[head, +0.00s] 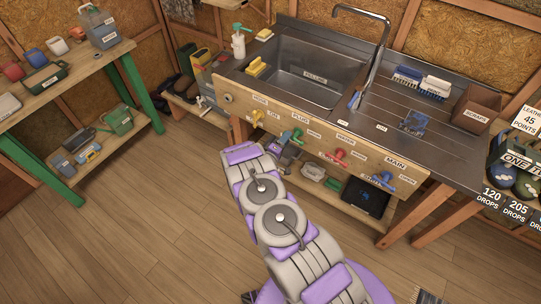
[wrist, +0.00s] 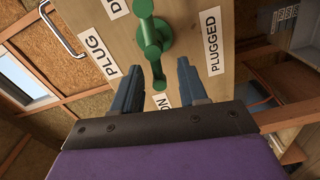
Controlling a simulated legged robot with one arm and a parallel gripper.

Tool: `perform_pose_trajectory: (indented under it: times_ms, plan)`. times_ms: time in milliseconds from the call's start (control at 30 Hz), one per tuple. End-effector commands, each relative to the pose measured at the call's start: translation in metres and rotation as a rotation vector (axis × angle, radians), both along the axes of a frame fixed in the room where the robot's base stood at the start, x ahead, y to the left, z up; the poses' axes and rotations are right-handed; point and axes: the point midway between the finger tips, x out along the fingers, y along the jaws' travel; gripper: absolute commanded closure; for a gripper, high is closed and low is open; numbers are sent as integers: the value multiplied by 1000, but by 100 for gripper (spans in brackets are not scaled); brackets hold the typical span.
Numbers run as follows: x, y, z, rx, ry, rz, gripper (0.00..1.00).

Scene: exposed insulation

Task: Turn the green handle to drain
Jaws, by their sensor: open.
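The green handle (head: 297,134) is on the wooden front panel below the sink, between the yellow and red handles. In the wrist view the green handle (wrist: 152,42) is close ahead, with a "PLUG" label to its left and a "PLUGGED" label to its right. A label starting with "D" is cut off at the top. My gripper (wrist: 158,72) is open, its two blue-grey fingers on either side of the handle's lower end. I cannot tell whether they touch it. In the head view my arm hides most of the gripper, just below the green handle.
A yellow handle (head: 257,115), a red handle (head: 338,155) and a blue handle (head: 383,179) are on the same panel. The metal sink (head: 315,85) is above. A lower shelf holds several items. The wooden floor (head: 130,215) at left is clear.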

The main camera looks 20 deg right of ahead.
Motion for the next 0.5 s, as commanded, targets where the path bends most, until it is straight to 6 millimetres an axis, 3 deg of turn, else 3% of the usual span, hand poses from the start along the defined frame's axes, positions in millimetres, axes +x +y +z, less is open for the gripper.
perform_pose_trajectory:
  times_ms: [500]
  plan:
    - [-67, 91, 0, -3, 2, 6, 57]
